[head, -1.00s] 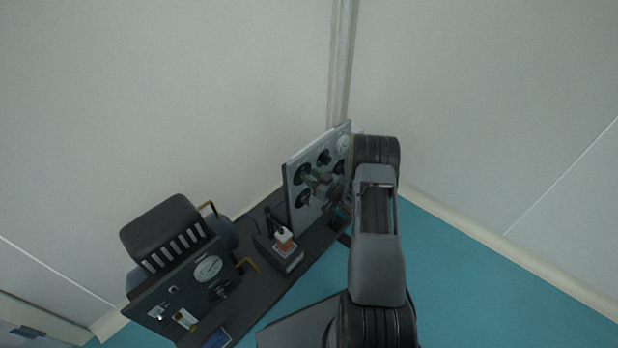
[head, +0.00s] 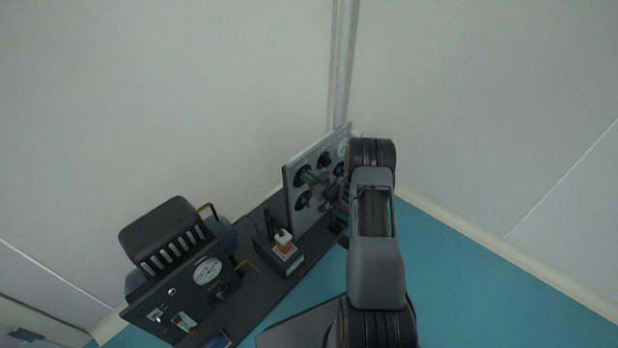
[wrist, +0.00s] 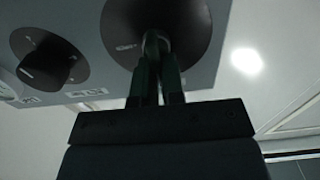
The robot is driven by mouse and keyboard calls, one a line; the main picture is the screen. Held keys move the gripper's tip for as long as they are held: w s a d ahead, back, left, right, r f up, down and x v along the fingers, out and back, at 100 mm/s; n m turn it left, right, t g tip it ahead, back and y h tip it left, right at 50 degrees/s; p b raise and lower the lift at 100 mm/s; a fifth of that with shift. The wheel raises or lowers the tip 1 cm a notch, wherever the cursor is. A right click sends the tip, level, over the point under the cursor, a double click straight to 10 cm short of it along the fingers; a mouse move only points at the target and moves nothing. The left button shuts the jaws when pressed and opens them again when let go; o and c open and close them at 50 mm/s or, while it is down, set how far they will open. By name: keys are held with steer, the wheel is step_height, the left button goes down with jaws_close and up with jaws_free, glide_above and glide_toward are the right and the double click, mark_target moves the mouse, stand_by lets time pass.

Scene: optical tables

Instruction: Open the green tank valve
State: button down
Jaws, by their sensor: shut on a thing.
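A grey upright panel (head: 293,215) carries several dark round knobs and stands in the corner of the room. In the wrist view my gripper (wrist: 157,55) is shut on the middle of a large dark round knob (wrist: 185,22), whose grip is mostly hidden between the fingers. I cannot tell from its colour or markings whether this is the green tank valve. A second dark knob (wrist: 53,62) with a light mark sits to its left, apart from my fingers.
A dark machine (head: 175,270) with a gauge (head: 207,271) stands at the left. A small box with an orange-and-white bottle (head: 283,241) lies between it and the panel. White walls close in behind; teal floor (head: 470,280) is clear at right.

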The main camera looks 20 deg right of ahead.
steer(key=shift+m, duration=0.3)
steer(key=shift+w+d+f+m+p, duration=0.15)
steer(key=shift+d+f+m+p, duration=0.15)
steer(key=shift+m, duration=2.55)
steer(key=shift+w+d+f+m+p, duration=0.1)
steer(key=shift+d+f+m+p, duration=0.2)
steer(key=shift+m, duration=2.6)
steer(key=shift+w+d+f+m+p, duration=0.15)
steer(key=shift+d+f+m+p, duration=0.15)
steer(key=shift+m, duration=2.85)
steer(key=c, duration=1.2)
jaws_free()
steer(key=shift+c, duration=0.2)
steer(key=shift+s, duration=0.1)
steer(key=p+v, duration=0.3)
steer(key=v, duration=1)
steer(key=shift+s, duration=0.35)
